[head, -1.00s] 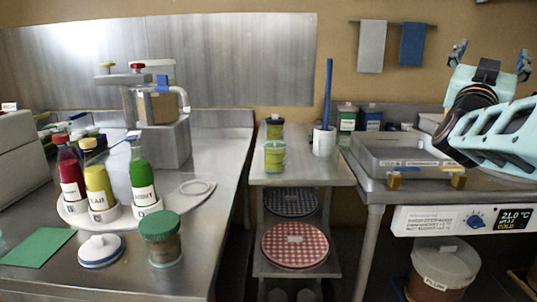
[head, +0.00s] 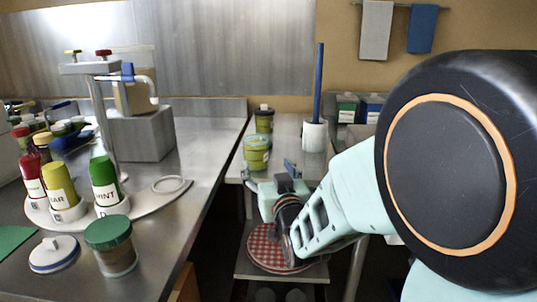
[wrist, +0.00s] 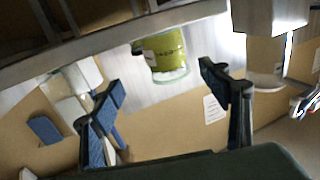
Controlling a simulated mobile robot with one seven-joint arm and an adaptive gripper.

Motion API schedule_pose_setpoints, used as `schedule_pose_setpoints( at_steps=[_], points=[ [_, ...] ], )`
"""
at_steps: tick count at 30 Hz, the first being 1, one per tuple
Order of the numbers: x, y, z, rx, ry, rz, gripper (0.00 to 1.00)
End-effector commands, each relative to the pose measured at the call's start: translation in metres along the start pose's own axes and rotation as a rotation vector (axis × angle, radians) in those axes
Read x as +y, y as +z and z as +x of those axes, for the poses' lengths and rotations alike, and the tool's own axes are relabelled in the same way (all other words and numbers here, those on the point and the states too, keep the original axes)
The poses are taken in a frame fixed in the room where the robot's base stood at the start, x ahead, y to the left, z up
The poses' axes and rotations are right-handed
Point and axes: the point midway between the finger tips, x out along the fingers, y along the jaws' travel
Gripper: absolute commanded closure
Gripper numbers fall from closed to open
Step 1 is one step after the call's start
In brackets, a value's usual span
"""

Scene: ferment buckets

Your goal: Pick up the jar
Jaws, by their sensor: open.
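A yellow-green jar (head: 256,155) stands near the front of the narrow middle steel table (head: 285,136). The same jar shows in the wrist view (wrist: 164,52), upside down there, with a pale label. My gripper (head: 270,174) is open and empty, just in front of this jar and apart from it. In the wrist view the jar lies beyond and between the two spread fingers (wrist: 163,85). A similar jar with a dark lid (head: 264,119) stands behind it. Another jar with a green lid and brownish contents (head: 112,246) stands on the left counter.
A white cup (head: 315,136) with a tall blue stick stands right of the jar. Red, yellow and green bottles (head: 104,180) stand on a white tray on the left counter. A red checked round item (head: 262,246) lies on the shelf below.

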Motion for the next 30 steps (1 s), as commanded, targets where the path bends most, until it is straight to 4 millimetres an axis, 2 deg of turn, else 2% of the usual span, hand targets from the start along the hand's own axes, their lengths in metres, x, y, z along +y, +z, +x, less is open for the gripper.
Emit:
schedule_pose_setpoints(
  at_steps=[3, 10, 19, 25, 30],
  points=[
    [-0.007, 0.006, 0.007, -0.009, -0.015, 0.003, 0.3],
    [-0.008, 0.006, 0.041, -0.009, -0.014, 0.002, 0.3],
    [-0.009, 0.007, 0.063, -0.009, -0.014, 0.002, 0.3],
    [-0.011, 0.007, 0.09, -0.007, -0.013, 0.002, 0.3],
    [-0.011, 0.006, 0.105, -0.008, -0.013, 0.002, 0.3]
  ],
)
